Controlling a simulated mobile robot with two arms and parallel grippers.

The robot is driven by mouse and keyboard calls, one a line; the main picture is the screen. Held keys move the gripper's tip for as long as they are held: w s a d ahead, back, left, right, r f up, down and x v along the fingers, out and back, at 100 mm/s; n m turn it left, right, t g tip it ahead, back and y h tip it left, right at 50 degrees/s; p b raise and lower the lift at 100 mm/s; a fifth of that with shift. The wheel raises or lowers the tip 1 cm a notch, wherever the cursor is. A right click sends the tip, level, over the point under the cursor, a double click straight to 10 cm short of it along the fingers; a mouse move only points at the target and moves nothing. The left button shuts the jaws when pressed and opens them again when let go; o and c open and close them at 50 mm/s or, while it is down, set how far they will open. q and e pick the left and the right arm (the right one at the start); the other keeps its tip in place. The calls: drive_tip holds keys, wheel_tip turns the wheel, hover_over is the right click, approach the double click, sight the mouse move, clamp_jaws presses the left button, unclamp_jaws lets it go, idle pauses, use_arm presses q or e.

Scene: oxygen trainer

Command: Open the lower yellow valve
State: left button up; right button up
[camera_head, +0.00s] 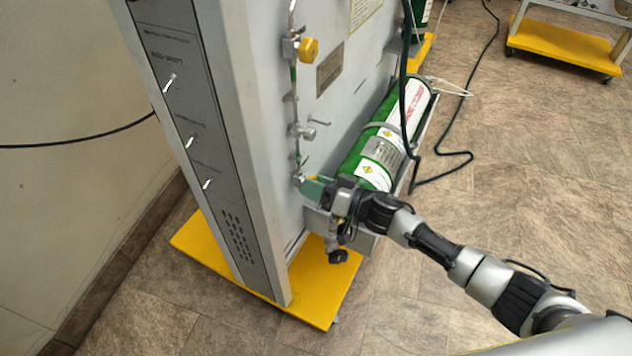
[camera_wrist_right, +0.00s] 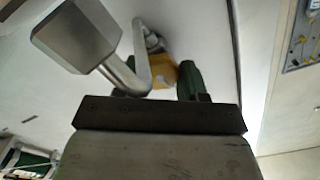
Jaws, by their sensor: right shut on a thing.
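The lower yellow valve (camera_wrist_right: 162,75) shows in the right wrist view as a yellow piece between the green fingers of my right gripper (camera_wrist_right: 176,80). The gripper is shut on it. In the head view my right gripper (camera_head: 315,188) is at the lower part of the grey panel, at the bottom of the thin pipe line, and hides the lower valve. An upper yellow valve (camera_head: 308,49) sits higher on the same panel, apart from the gripper. My left gripper is not in view.
A green and white cylinder (camera_head: 374,152) lies beside the gripper on the trainer's side. A metal fitting with a lever (camera_head: 303,131) is above the gripper. The trainer stands on a yellow base (camera_head: 322,298). A black hose (camera_head: 403,90) hangs near the cylinder.

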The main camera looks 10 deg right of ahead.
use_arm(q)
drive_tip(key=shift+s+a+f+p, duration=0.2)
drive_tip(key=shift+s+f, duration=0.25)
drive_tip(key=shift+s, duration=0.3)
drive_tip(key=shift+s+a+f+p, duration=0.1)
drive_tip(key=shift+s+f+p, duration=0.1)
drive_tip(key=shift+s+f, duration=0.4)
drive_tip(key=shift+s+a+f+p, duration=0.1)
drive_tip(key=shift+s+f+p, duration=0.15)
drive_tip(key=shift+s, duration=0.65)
use_arm(e)
drive_tip(key=shift+n, duration=2.3)
drive_tip(key=o, duration=0.9)
drive_tip(key=shift+o, duration=0.2)
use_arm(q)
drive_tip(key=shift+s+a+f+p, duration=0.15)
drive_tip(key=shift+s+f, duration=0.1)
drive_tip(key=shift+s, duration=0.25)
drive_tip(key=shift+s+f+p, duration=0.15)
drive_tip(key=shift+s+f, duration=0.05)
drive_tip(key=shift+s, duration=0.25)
use_arm(e)
drive_tip(key=v, duration=1.1)
